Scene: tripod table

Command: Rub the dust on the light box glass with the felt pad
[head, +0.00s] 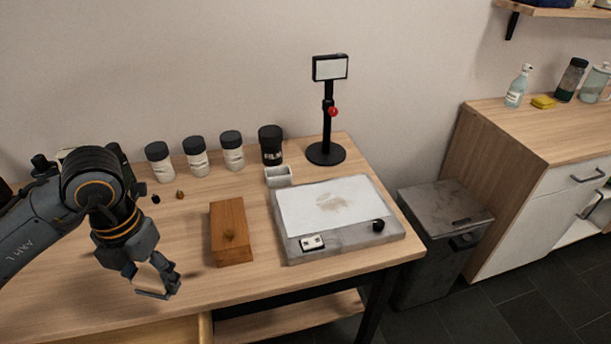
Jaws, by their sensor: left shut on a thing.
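The light box (298,257) is a flat grey slab lying on the right of the table, with a white glass top (305,195). A brownish-grey dust patch (333,203) lies near the middle of the glass. My left gripper (158,288) is above the table's front left, left of the wooden block and well apart from the light box. It is shut on a thin, pale-edged thing at its fingertips, which seems to be the felt pad; the fingers hide most of it. My right gripper is out of view.
A wooden block (231,230) lies between my left gripper and the light box. Several dark-lidded jars (197,160) and a small grey holder (278,177) stand behind. A black stand (327,130) with a small panel rises behind the glass. A grey bin (440,240) is beyond the table's right edge.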

